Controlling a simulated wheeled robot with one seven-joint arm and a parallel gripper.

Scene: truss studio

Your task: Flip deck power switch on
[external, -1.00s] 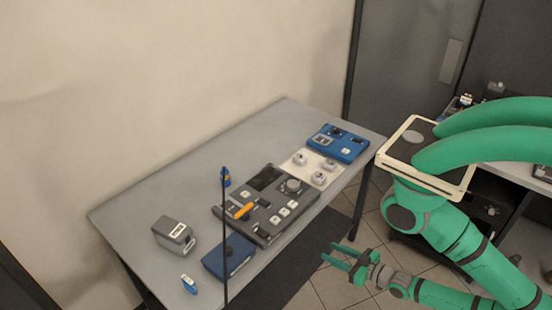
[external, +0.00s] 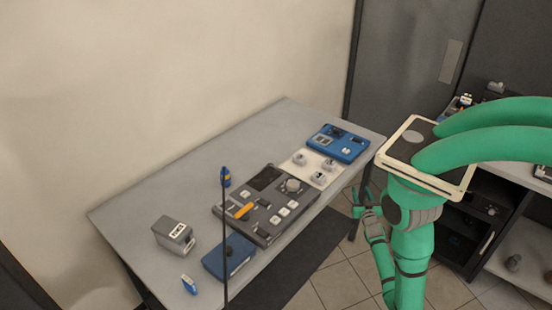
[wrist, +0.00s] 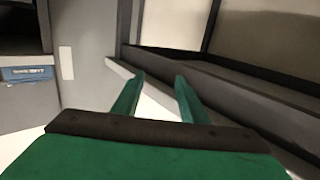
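A dark grey control deck (external: 276,224) with white buttons, a knob, a black screen and an orange piece lies on the grey table (external: 200,176). Its power switch is too small to pick out. My gripper (external: 361,198) is off the table's right edge, apart from the deck. In the wrist view my gripper (wrist: 157,90) has its two green fingers spread with nothing between them. The deck does not show clearly in the wrist view.
A blue device (external: 338,143) and a white panel with knobs (external: 314,167) lie behind the deck. A blue box (external: 228,258), a grey box (external: 174,234) and a small blue-white item (external: 189,284) lie near the left end. A thin dark pole (external: 225,240) crosses the view.

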